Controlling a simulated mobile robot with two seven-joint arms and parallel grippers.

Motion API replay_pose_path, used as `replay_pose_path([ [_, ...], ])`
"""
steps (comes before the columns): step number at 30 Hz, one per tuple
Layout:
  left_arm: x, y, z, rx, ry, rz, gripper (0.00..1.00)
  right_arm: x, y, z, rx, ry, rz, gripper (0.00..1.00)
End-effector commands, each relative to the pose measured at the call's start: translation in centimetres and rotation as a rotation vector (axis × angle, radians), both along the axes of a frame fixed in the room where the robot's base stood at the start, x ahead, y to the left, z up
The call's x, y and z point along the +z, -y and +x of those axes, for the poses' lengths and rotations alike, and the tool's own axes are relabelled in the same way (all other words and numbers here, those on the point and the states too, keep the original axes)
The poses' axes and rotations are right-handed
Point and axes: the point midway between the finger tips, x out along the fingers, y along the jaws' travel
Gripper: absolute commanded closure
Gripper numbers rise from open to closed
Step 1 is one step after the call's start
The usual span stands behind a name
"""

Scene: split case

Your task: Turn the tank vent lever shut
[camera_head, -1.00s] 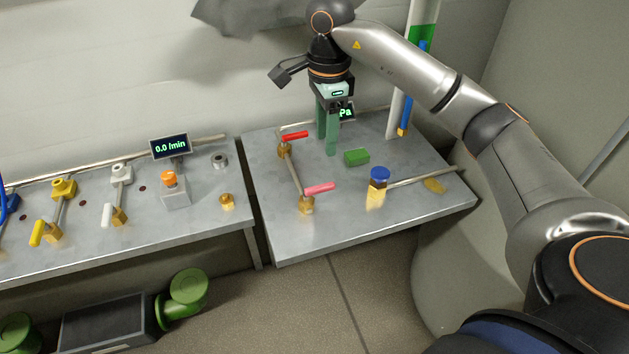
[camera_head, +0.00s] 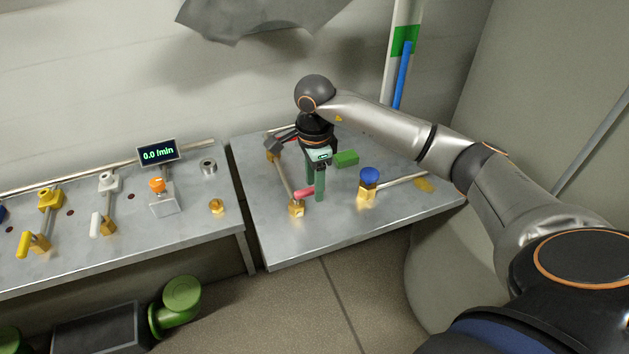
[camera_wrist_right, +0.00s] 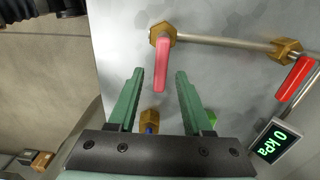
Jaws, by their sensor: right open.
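A pink lever handle (camera_head: 305,192) on a brass valve body (camera_head: 296,209) stands on the right bench; I see no label naming it as the tank vent. It also shows in the wrist view (camera_wrist_right: 162,65), its free end between the fingers. My right gripper (camera_head: 315,194) is open, pointing down beside the lever, with no visible grip on it. It also shows in the wrist view (camera_wrist_right: 160,76). A red lever (camera_wrist_right: 296,78) sits on a second brass valve (camera_wrist_right: 286,50) along the same pipe; in the head view my right arm hides its handle. My left gripper is out of view.
A blue knob (camera_head: 370,176) on a brass valve and a green block (camera_head: 346,159) stand right of the gripper. A display (camera_wrist_right: 275,142) reads 0 kPa. The left bench holds yellow and white levers, an orange knob (camera_head: 157,185) and a 0.0 /min display (camera_head: 158,153).

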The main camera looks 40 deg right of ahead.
Motion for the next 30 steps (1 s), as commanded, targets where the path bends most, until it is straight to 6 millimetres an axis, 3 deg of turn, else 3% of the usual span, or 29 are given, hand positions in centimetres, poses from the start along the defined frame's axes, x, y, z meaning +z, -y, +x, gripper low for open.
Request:
replay_pose_path([
  [4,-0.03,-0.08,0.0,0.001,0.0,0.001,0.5,0.0,-0.01,-0.01,0.0,0.0,0.0,0.52],
  [17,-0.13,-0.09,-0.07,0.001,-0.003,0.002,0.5,0.04,-0.01,-0.01,0.0,0.0,0.001,1.0],
  [30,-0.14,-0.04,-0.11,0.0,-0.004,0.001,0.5,0.06,-0.01,-0.02,-0.003,0.0,0.001,1.0],
])
